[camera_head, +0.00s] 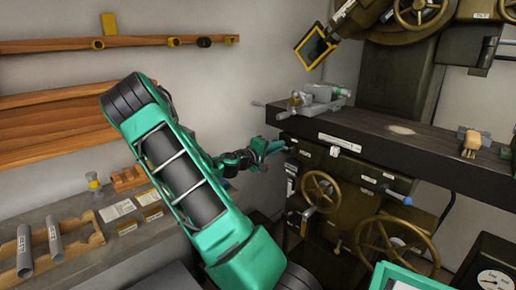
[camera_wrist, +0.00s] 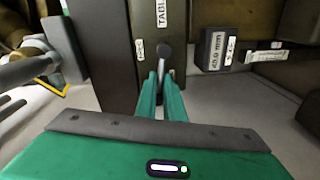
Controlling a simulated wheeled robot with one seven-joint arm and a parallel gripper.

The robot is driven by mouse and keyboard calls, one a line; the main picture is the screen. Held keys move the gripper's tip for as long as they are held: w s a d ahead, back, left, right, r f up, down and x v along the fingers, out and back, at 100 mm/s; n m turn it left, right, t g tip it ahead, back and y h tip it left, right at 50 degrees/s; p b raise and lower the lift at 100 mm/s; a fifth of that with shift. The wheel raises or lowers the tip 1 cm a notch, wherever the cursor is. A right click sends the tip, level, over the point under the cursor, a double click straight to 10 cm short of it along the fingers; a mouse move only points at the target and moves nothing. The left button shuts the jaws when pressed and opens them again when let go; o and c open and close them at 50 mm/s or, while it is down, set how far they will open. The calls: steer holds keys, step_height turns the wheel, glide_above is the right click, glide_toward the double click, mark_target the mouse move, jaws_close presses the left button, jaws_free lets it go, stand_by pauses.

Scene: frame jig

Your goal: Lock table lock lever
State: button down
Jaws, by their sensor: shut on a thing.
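In the head view my gripper (camera_head: 276,148) reaches the left end of the milling machine, just below the table edge. There the lever is hidden or too small to make out.
The dark machine table (camera_head: 400,135) juts out above my gripper, with a vise (camera_head: 318,97) on it. A large handwheel (camera_head: 322,190) and a blue-tipped lever (camera_head: 396,195) sit lower right. A workbench (camera_head: 75,215) with tubes and blocks stands at left.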

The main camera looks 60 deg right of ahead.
steer(key=n, duration=0.1)
steer(key=w+f+n, duration=0.1)
steer(key=shift+a+f+n, duration=0.1)
steer(key=shift+n, duration=0.2)
steer(key=shift+s+f, duration=0.1)
steer(key=shift+s, duration=0.05)
steer(key=c, duration=1.9)
jaws_free()
steer(key=shift+o, duration=0.2)
steer(key=shift+s, duration=0.15)
steer(key=w+a, duration=0.2)
steer(key=a, duration=0.8)
steer(key=shift+a+r, duration=0.25)
steer(key=shift+r, duration=0.15)
